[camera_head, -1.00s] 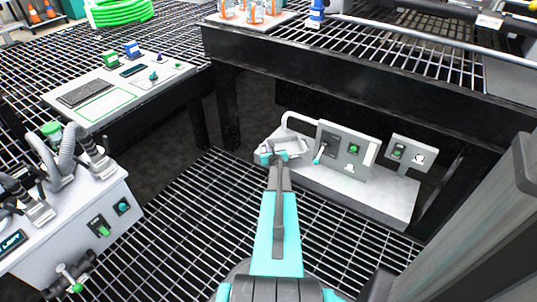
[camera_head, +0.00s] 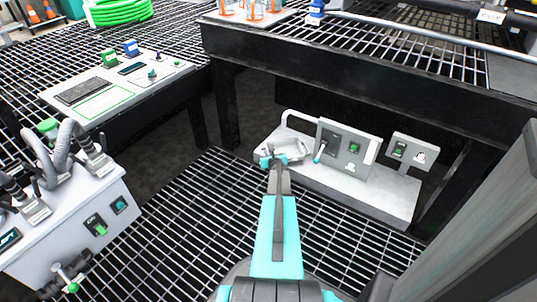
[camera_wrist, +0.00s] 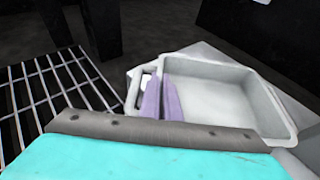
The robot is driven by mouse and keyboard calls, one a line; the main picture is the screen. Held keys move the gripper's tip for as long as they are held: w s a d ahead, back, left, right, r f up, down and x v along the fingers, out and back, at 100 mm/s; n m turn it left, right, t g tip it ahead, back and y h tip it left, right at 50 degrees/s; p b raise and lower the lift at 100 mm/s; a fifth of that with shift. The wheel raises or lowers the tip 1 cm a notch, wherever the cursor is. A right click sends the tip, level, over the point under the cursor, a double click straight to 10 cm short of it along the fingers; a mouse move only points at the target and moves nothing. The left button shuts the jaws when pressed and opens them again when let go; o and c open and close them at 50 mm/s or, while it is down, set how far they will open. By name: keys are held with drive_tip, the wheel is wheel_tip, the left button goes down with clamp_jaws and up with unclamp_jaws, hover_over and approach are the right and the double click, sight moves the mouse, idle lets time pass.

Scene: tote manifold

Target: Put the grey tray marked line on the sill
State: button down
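The grey tray (camera_wrist: 215,95) is a shallow open box with a loop handle on its left side in the wrist view. In the head view the tray (camera_head: 292,147) rests at the left end of a low pale ledge. My gripper (camera_wrist: 162,84) has two lilac fingers close together at the tray's handle-side wall, one on the handle side and one on the inside. It looks shut on that wall. In the head view my gripper (camera_head: 270,157) is at the tray's near left edge. I cannot read any marking on the tray.
The low ledge (camera_head: 385,195) carries two switch boxes (camera_head: 347,146) and a white bent pipe close to the tray. A dark bench (camera_head: 370,75) overhangs it. A control panel (camera_head: 105,105) and a hose unit (camera_head: 75,205) stand at left. Open grating floor lies between.

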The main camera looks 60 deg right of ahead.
drive_tip(key=shift+f, duration=0.15)
drive_tip(key=c, duration=2)
unclamp_jaws()
drive_tip(key=shift+r, duration=0.2)
drive_tip(key=p+v, duration=0.2)
drive_tip(key=v, duration=1)
drive_tip(key=shift+p, duration=0.3)
